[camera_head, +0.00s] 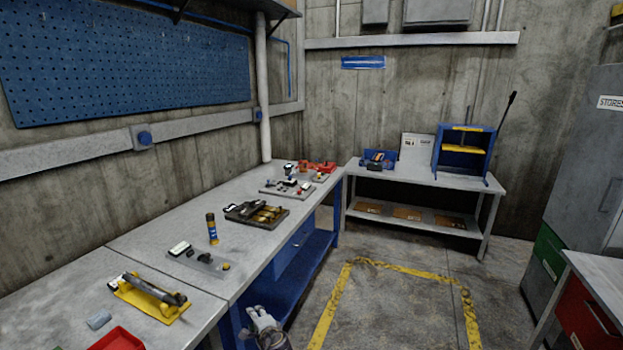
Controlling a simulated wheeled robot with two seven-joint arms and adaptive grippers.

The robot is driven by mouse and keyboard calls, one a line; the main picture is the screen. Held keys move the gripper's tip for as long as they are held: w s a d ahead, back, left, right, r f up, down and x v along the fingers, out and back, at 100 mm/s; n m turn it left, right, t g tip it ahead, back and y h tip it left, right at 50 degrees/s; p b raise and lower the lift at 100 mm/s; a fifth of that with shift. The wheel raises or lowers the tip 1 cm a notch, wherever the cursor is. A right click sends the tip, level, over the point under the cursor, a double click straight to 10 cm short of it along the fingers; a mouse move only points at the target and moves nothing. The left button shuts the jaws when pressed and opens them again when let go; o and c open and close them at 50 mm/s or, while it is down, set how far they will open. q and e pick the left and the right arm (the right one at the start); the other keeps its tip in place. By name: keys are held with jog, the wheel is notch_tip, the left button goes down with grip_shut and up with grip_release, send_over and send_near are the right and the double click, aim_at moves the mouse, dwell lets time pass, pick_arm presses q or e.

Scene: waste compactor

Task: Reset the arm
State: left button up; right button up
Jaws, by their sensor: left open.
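My left gripper (259,314) shows at the bottom of the head view, low beside the front of the long workbench. It is open, and I see nothing between its fingers. My right gripper is not in view. A blue press-like frame with yellow plates (463,149) stands on the back table, well away from my gripper. A black lever arm (507,110) rises from its right side and leans up to the right. I cannot tell which arm the task names.
The long workbench (130,240) on the left carries a yellow-based tool (150,298), a red tray (117,340) and several small parts. The back table (415,180) has a lower shelf. A grey cabinet (590,150) stands right. Yellow-lined floor (400,305) between is clear.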

pick_arm(q)
jog(key=s+d+f+n+g+h, duration=0.1)
jog(key=d+f+n+h, duration=0.15)
jog(key=f, duration=0.45)
jog(key=s+d+f+n+h, duration=0.1)
jog(key=s+d+f+h, duration=0.1)
jog(key=f+h, duration=0.35)
jog(key=s+a+f+n+g, duration=0.3)
jog(key=s+f+n, duration=0.2)
jog(key=s+f, duration=1.1)
jog(key=s+a+f+n+g, duration=0.1)
jog(key=s+a+f, duration=0.1)
jog(key=s+f, duration=0.35)
jog(key=s+a+f+g+y, duration=0.1)
jog(key=s+a+f, duration=0.15)
jog(key=s, duration=0.65)
jog(key=s+a+f+n+g, duration=0.1)
jog(key=s+a+f, duration=0.1)
jog(key=s+f, duration=0.4)
jog(key=s+a+f+g, duration=0.1)
jog(key=s, duration=1.1)
jog(key=s+a+f+g, duration=0.1)
jog(key=s+f+g, duration=0.1)
jog(key=s, duration=1)
jog(key=shift+s+a, duration=0.15)
jog(key=shift+s, duration=0.25)
jog(key=shift+s+f, duration=0.1)
jog(key=shift+s, duration=0.05)
